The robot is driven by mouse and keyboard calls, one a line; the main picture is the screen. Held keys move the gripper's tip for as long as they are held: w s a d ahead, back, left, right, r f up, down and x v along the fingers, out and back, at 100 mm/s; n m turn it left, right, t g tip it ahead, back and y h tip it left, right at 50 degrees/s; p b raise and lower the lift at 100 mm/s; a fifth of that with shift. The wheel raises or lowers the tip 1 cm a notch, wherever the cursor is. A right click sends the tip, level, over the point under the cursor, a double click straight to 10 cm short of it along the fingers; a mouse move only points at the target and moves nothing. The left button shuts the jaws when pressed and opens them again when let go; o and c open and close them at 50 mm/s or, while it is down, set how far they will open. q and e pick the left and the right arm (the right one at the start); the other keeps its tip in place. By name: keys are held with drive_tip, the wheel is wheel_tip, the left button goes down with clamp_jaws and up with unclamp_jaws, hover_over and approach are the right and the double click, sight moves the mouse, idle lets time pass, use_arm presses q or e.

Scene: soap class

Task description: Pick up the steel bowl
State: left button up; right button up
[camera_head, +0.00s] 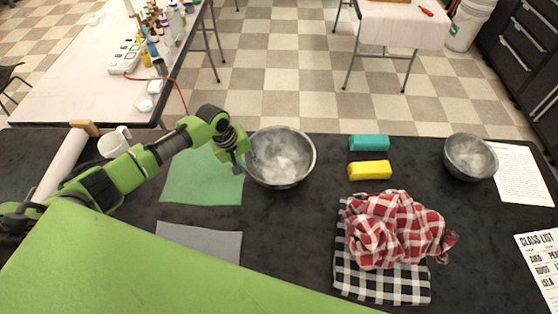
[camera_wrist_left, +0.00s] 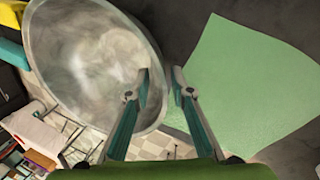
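A round steel bowl (camera_head: 281,158) with a cloudy grey inside stands upright on the black table, in the middle of the head view. It also fills the upper left of the left wrist view (camera_wrist_left: 80,55). My left gripper (camera_head: 240,168) is at the bowl's left rim. In the left wrist view its two fingers (camera_wrist_left: 161,75) are apart, one over the bowl's inside and one outside, with the rim between them. I cannot tell whether either finger touches the rim. A smaller, darker metal bowl (camera_head: 470,160) stands at the right. My right gripper is not in view.
A green sheet (camera_head: 200,182) lies left of the bowl, with a grey sheet (camera_head: 198,240) below it. Teal (camera_head: 369,143) and yellow (camera_head: 369,170) blocks lie to the right. A red checked cloth (camera_head: 392,228) lies crumpled on a black-and-white one. A white mug (camera_head: 112,146) stands at left.

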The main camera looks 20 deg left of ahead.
use_arm(q)
drive_tip(key=shift+x, duration=0.8)
drive_tip(key=shift+r, duration=0.1)
clamp_jaws()
